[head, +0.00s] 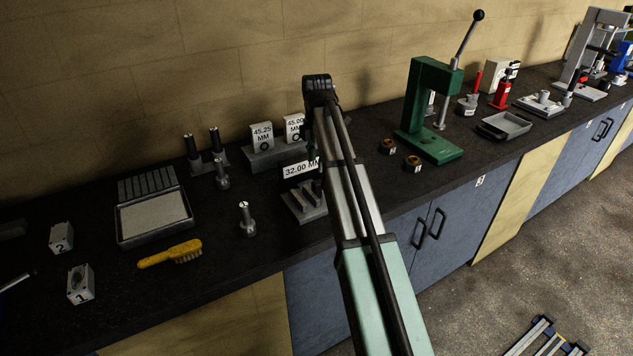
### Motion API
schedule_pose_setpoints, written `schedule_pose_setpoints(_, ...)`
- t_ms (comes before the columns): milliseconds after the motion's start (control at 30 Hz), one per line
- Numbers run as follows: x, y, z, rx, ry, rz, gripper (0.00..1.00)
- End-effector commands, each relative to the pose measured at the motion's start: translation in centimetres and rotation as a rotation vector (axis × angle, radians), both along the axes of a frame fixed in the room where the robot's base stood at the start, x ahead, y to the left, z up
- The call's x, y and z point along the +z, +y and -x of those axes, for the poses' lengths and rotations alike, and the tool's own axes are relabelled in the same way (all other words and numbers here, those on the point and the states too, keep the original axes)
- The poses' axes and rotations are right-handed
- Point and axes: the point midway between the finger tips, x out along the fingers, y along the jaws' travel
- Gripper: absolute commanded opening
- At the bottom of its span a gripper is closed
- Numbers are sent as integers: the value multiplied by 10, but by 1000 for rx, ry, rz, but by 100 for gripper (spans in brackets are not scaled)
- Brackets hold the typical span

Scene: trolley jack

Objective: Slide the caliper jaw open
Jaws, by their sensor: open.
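A small grey fixture (298,208) stands near the bench's front edge, below a white 32.00 MM sign (298,169). It appears to be the caliper's place. My arm covers its right side, and I cannot make out the caliper's jaw or how far it is open. My arm rises from the lower right and bends at a dark joint above the bench. My gripper (314,186) shows only as dark parts beside the arm, low over the fixture. It is open. Whether it touches anything there is hidden.
Blocks marked 45.25 MM (262,136) and 45.00 MM (294,127) stand behind the fixture. A metal post (246,220) stands to its left, with a yellow brush (171,254) and a shallow tray (153,217) farther left. A green press (428,115) stands right of my arm.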

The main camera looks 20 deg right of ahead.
Motion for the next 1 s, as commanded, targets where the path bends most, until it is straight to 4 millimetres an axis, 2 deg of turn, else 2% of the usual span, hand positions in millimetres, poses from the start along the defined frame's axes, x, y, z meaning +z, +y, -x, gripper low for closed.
schedule_pose_setpoints(300, -57, 0, 2, -1, 3, 0, 54)
schedule_pose_setpoints(500, -81, 0, 1, -1, 2, 0, 54)
schedule_pose_setpoints(700, -92, 0, 0, -1, 1, 0, 54)
schedule_pose_setpoints(1000, -93, 0, 0, -1, 0, 0, 54)
